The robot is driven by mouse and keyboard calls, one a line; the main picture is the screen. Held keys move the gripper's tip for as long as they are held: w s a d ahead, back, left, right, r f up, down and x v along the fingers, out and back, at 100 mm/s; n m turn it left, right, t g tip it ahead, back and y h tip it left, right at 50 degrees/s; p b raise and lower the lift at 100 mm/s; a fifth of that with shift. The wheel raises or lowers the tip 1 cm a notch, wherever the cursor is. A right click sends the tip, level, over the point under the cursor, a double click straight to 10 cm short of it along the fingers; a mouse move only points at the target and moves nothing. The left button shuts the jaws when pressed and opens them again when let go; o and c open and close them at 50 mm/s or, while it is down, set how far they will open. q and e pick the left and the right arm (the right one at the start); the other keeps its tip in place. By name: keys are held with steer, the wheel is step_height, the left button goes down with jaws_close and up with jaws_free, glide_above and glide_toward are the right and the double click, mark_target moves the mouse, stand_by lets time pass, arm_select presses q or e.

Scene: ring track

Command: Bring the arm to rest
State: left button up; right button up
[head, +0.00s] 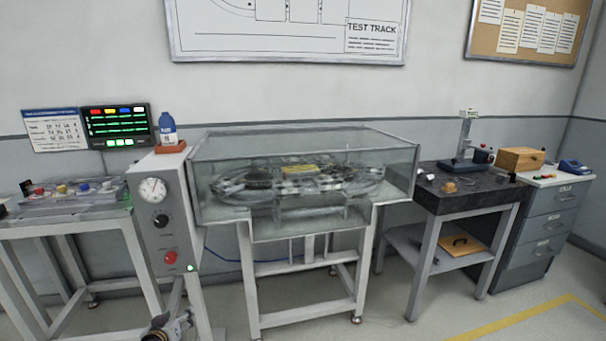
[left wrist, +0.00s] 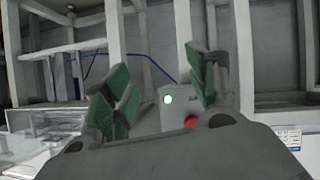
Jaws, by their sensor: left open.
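My left gripper (head: 170,326) shows small at the bottom edge of the head view, low in front of the control box (head: 160,215). Most of its arm is out of the picture. In the left wrist view the left gripper (left wrist: 160,88) has its green-padded fingers spread wide apart, with nothing held between them. Beyond the fingers are the green light (left wrist: 168,99) and red button (left wrist: 191,122) of the control box; the view looks turned over. My right gripper is in neither view.
A left bench (head: 70,222) holds small coloured parts. A dark table (head: 470,195) and grey drawer cabinet (head: 550,222) stand at right. Floor shows at front right.

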arm_select(q)
steer(key=s+d+f+m+g, duration=0.2)
steer(key=s+d+f+g, duration=0.1)
steer(key=s+d+f, duration=0.3)
steer(key=s+d+f+m+g+h, duration=0.1)
steer(key=s+d+f+g, duration=0.3)
steer(key=s, duration=1.1)
steer(key=s+d+f+m+g+h+p, duration=0.1)
steer(key=s+d+f+m+g, duration=0.1)
steer(key=s+d+f, duration=0.7)
step_height(320, 180, down, 5)
steer(key=shift+s+d+f+m+g, duration=0.1)
steer(key=shift+s+d+m+g, duration=0.3)
steer(key=shift+s+g, duration=0.65)
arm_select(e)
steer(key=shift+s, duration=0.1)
arm_select(q)
steer(key=shift+s+a+f+t+p, duration=0.1)
steer(key=shift+s+t+p, duration=0.2)
steer(key=shift+p, duration=0.2)
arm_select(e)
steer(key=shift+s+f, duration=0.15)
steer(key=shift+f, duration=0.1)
